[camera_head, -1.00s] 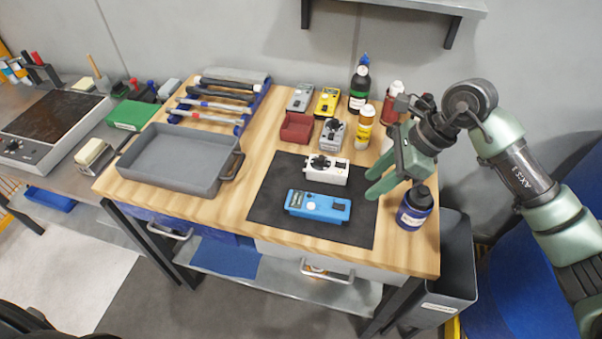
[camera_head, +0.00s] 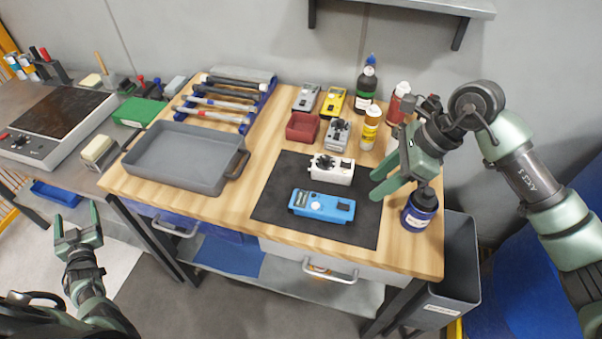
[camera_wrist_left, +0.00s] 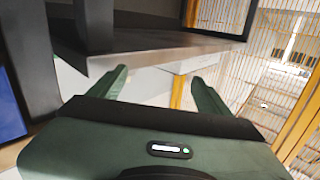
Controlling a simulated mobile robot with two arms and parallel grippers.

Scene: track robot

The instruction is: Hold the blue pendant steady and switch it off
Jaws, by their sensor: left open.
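The blue pendant (camera_head: 322,206) lies on the dark mat (camera_head: 275,200) near the front of the wooden bench. It has a small display at its left end and a pale round button on top. My left gripper (camera_head: 78,222) is far left, in front of the side bench and away from the pendant. It is open and empty, also in the left wrist view (camera_wrist_left: 163,88).
A white device (camera_head: 332,169) lies on the mat just behind the pendant. A grey tray (camera_head: 183,157) fills the bench's left part. Other devices, a red bin (camera_head: 302,127) and bottles stand behind.

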